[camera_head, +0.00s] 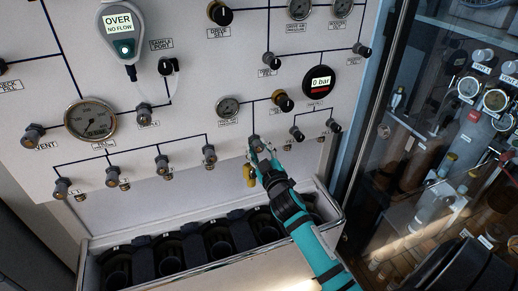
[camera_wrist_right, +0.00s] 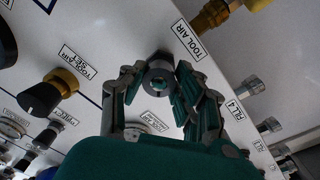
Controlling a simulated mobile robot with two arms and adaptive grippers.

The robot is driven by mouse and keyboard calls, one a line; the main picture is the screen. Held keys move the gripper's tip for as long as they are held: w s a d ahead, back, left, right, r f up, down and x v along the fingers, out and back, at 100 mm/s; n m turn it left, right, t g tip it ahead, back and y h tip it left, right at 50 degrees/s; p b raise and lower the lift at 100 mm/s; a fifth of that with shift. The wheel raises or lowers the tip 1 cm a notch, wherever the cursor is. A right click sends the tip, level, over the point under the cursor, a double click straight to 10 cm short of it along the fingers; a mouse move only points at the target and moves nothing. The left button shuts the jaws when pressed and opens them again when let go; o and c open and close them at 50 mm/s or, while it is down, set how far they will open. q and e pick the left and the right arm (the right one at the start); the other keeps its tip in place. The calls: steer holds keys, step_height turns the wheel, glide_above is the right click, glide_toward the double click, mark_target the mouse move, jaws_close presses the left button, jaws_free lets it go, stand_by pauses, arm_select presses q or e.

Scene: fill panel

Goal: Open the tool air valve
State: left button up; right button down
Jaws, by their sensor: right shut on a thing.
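The tool air valve has a small round grey knob (camera_wrist_right: 160,77) beside the "TOOL AIR" label (camera_wrist_right: 187,40) in the right wrist view. In the head view the knob (camera_head: 255,140) shows on the lower right of the white panel. In the head view the right gripper (camera_head: 259,156) reaches up to the panel from below, partly covering the valve. My left gripper is not in view.
A yellow fitting (camera_head: 249,176) hangs just left of the gripper. A regulator with a black knob (camera_head: 285,102) sits above right, and other valves flank the gripped one. Below is a rack (camera_head: 190,262) with several dark slots. A glass-fronted cabinet (camera_head: 400,130) stands at right.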

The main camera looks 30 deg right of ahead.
steer(key=n, duration=0.7)
steer(key=shift+d+n+y+p, duration=0.1)
steer(key=shift+n+y+p, duration=0.2)
steer(key=shift+n, duration=0.1)
steer(key=n, duration=0.3)
steer(key=shift+r+n+t, duration=0.1)
steer(key=shift+n+t, duration=0.2)
steer(key=shift+n, duration=0.1)
steer(key=n+p, duration=0.1)
steer(key=n, duration=0.2)
steer(key=shift+n+y, duration=0.3)
steer(key=shift+n, duration=0.1)
steer(key=n+p, duration=0.2)
steer(key=n, duration=0.4)
steer(key=shift+r+n, duration=0.1)
steer(key=shift+n, duration=0.2)
steer(key=n+p, duration=0.2)
steer(key=n, duration=0.2)
steer(key=shift+y, duration=0.3)
steer(key=shift+n+p, duration=0.9)
steer(key=shift+n, duration=0.7)
steer(key=shift+f, duration=0.2)
